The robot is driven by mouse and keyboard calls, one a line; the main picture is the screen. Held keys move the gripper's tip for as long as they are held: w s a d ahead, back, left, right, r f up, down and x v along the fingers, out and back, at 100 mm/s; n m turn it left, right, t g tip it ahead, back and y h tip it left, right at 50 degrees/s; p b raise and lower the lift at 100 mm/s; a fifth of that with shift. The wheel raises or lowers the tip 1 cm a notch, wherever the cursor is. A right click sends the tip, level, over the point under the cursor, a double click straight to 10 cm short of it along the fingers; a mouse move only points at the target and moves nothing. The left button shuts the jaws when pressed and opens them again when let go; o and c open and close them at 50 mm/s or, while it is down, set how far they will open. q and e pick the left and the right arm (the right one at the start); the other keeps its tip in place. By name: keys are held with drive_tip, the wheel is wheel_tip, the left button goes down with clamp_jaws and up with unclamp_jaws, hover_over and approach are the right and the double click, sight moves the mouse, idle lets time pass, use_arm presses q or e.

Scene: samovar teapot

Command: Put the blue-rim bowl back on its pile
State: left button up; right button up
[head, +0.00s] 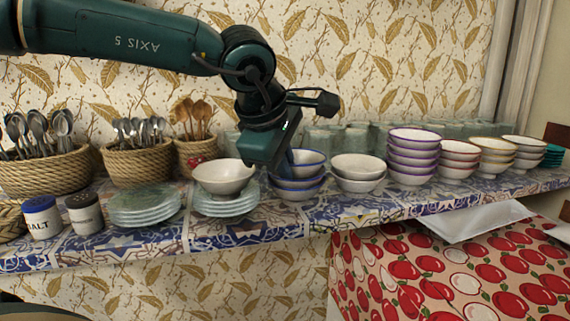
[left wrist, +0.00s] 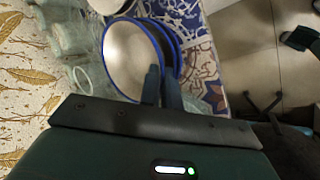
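The blue-rim bowl (head: 309,158) is at the top of a pile of blue-rim bowls (head: 298,191) on the tiled shelf. My left gripper (head: 287,166) reaches down at its left side. In the left wrist view, the two fingers (left wrist: 162,86) are close together with the bowl's rim between them, one finger inside the bowl (left wrist: 128,55). The bowl sits slightly off-centre over the blue rims below it (left wrist: 174,45). I cannot tell whether it rests fully on them. My right gripper is not in view.
A white bowl (head: 224,178) sits on stacked plates (head: 225,206) to the left. White bowls (head: 358,172) and purple-rim bowls (head: 411,160) stand close on the right. Glasses (head: 325,139) are behind. Spoon baskets (head: 137,160) stand farther left. The shelf's front strip (head: 265,228) is clear.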

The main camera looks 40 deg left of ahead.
use_arm(q)
drive_tip(key=o, duration=0.4)
drive_tip(key=shift+f, duration=0.35)
drive_tip(key=shift+s, duration=0.1)
drive_tip(key=shift+r, duration=0.25)
drive_tip(key=v, duration=1.3)
drive_tip(key=shift+w+r, duration=0.25)
